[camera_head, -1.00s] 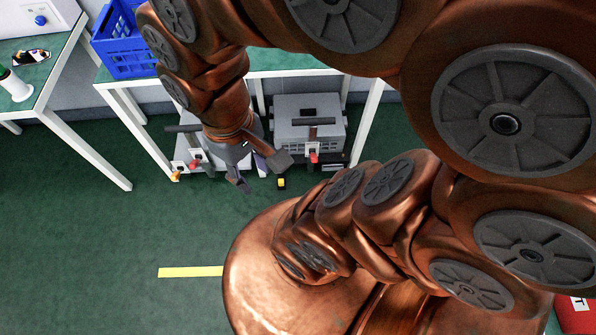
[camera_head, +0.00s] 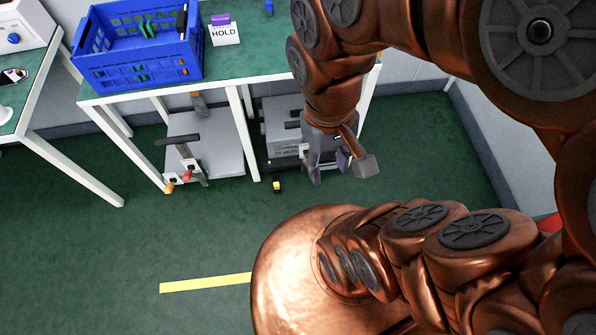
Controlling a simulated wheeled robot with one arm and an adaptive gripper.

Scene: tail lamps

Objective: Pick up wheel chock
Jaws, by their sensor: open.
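A small yellow and black block (camera_head: 277,187), which looks like the wheel chock, lies on the green floor in front of the table. It is too small to make out its exact shape. My gripper (camera_head: 341,171) hangs from the copper arm to the right of the block, in front of the grey box under the table. Its fingers are spread apart and I see nothing between them. The gripper is apart from the block in the picture; its height above the floor is hard to tell.
A white-legged table (camera_head: 232,85) carries a blue crate (camera_head: 137,50) and a HOLD sign (camera_head: 225,33). Under it stand a grey cart (camera_head: 212,140) with red and orange knobs and a grey box (camera_head: 281,125). Open floor (camera_head: 110,240) lies at left, with a yellow stripe (camera_head: 205,282).

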